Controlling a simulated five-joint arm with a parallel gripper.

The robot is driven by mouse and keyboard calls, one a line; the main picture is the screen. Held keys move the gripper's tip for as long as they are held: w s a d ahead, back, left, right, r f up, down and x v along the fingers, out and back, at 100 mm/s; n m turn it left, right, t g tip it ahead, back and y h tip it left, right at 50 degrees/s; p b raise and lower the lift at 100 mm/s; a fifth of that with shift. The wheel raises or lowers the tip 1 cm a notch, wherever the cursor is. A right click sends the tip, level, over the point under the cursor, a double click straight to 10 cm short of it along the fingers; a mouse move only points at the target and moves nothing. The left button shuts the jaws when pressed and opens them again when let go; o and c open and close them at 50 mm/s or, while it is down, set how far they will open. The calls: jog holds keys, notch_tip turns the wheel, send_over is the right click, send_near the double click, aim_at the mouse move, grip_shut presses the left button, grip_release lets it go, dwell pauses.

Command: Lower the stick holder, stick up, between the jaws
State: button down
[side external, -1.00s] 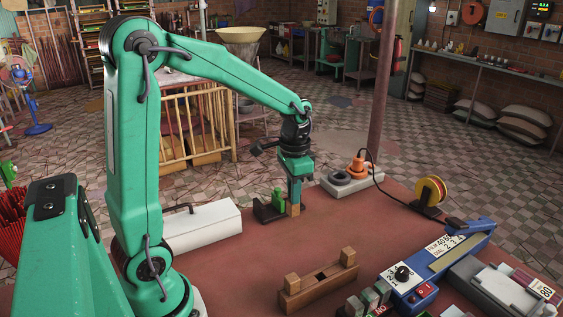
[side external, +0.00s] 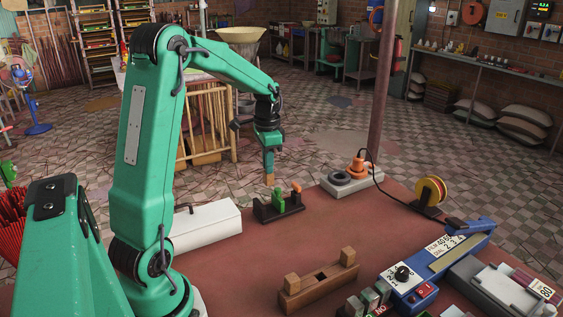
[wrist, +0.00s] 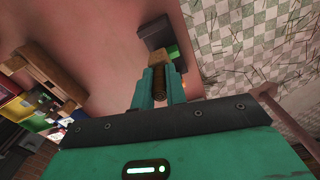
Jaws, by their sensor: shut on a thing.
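My gripper (side external: 268,174) is raised above the back of the table, its fingers pointing down. It is shut on a small wooden stick holder (side external: 268,181), whose pale wooden end shows below the fingertips. In the wrist view, the wooden block (wrist: 158,58) and a dark brown ribbed part (wrist: 159,86) show at the fingers; I cannot tell which way the stick points. A dark vise-like base (side external: 290,211) with a green jaw (side external: 278,196) and an orange part (side external: 296,188) stands on the table below. In the side view, the holder appears above its left part, apart from it.
A long white box (side external: 205,228) lies to the left. A wooden stand with two end blocks (side external: 319,284) sits in front. A pale tray (side external: 345,189) with a grey ring and orange item is behind right. A blue machine (side external: 415,285) is at front right. The mid-table is mostly clear.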

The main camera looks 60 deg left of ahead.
jog(key=shift+f, duration=0.15)
jog(key=shift+f, duration=4.6)
jog(key=c, duration=1.3)
grip_release()
jog(key=shift+c, duration=0.2)
jog(key=shift+r, duration=0.15)
jog(key=shift+r, duration=4.35)
